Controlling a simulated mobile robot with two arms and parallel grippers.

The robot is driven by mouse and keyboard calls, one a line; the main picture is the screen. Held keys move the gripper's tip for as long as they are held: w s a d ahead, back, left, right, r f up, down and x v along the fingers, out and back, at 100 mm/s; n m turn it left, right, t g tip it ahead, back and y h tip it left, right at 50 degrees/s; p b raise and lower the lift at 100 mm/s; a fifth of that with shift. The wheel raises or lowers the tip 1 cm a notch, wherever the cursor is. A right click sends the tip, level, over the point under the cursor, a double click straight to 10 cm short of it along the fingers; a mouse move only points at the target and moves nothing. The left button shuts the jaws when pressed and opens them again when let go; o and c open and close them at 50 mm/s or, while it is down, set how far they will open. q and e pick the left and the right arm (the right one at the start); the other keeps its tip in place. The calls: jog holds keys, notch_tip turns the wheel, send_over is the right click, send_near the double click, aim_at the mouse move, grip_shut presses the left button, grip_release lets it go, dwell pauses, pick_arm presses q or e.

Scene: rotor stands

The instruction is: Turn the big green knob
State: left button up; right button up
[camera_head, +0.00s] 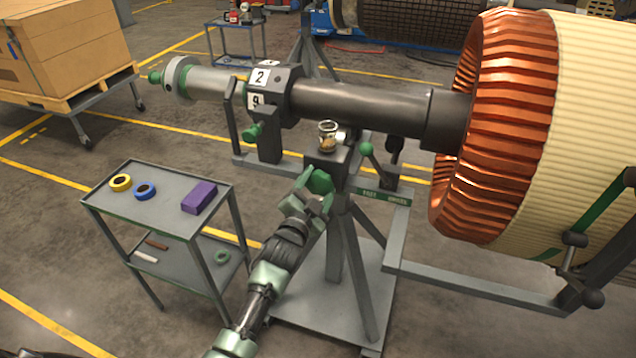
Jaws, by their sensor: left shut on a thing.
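The big green knob (320,180) sits on the front of the dark block on the rotor stand (335,240), near the middle of the view. My left gripper (317,190) reaches up from below and is shut on this knob. Its fingers cover part of the knob's lower side, so the knob's exact turn angle is hard to tell. My right gripper does not show.
A glass jar (327,137) stands on the block just above the knob. A green ball-ended lever (366,149) is close on the right. The rotor shaft (360,104) runs behind. A grey cart (160,215) with tape rolls and a purple box stands left.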

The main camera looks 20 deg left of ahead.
pick_arm(q)
jog(key=n+p, duration=0.1)
jog(key=n, duration=0.4)
jog(key=shift+n, duration=0.3)
jog(key=n+p, duration=0.1)
jog(key=n, duration=0.3)
jog(key=shift+a+n, duration=0.1)
jog(key=shift+n, duration=0.3)
jog(key=o, duration=1.4)
jog(key=s, duration=0.7)
jog(key=shift+s+a, duration=0.15)
jog(key=shift+s, duration=0.25)
